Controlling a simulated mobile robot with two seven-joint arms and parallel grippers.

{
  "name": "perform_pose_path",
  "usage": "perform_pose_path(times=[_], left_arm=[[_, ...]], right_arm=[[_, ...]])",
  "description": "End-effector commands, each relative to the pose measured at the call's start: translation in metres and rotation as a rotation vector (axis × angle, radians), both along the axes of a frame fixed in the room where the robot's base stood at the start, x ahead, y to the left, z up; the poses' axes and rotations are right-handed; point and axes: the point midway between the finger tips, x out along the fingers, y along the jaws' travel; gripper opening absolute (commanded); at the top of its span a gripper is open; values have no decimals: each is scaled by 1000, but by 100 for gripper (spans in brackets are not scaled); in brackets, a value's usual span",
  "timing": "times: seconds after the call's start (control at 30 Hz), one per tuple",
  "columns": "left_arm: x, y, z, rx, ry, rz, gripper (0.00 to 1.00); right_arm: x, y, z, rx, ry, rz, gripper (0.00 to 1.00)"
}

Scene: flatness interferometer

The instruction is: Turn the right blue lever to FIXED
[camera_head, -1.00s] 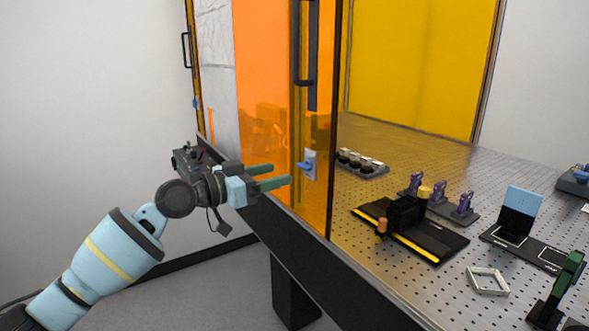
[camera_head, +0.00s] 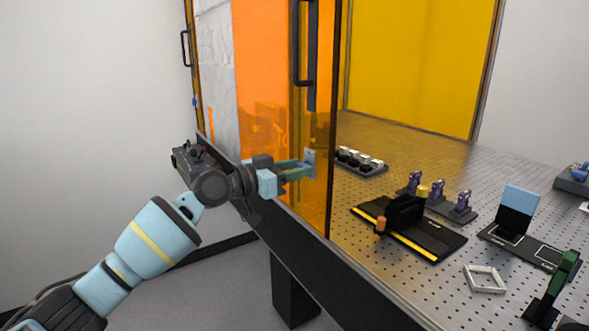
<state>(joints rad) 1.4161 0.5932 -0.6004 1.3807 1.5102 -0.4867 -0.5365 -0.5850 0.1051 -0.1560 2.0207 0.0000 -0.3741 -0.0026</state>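The right blue lever sits on a small pale plate (camera_head: 310,157) on the orange door panel (camera_head: 265,90), near its right edge. My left gripper's green fingertips (camera_head: 299,169) are at that plate and cover the lever. I cannot tell whether they touch it or have closed on it. Another small blue lever (camera_head: 195,103) shows on the frame at the far left. Any FIXED marking is too small to read. My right gripper is out of view.
A black door handle (camera_head: 297,45) is above the plate. The perforated bench (camera_head: 400,290) to the right holds a black stage with yellow edges (camera_head: 440,248), purple mounts (camera_head: 462,203), a row of round parts (camera_head: 360,160) and a square frame (camera_head: 484,279). Open floor lies at lower left.

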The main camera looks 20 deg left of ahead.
Motion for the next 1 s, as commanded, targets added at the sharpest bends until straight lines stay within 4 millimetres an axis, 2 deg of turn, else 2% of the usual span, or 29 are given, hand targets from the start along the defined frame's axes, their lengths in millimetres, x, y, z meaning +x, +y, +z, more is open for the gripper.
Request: perform_pose_path(times=[0.03, 0.17, 0.57, 1.0], left_arm=[[0, 0, 0, 0, 0, 0, 31], [0, 0, 0, 0, 0, 0, 14], [0, 0, 1, -63, 49, -1, 14], [-1, -1, 3, -351, 272, -2, 14]], right_arm=[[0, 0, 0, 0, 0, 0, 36], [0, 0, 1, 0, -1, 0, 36], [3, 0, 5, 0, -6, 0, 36], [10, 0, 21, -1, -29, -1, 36]])
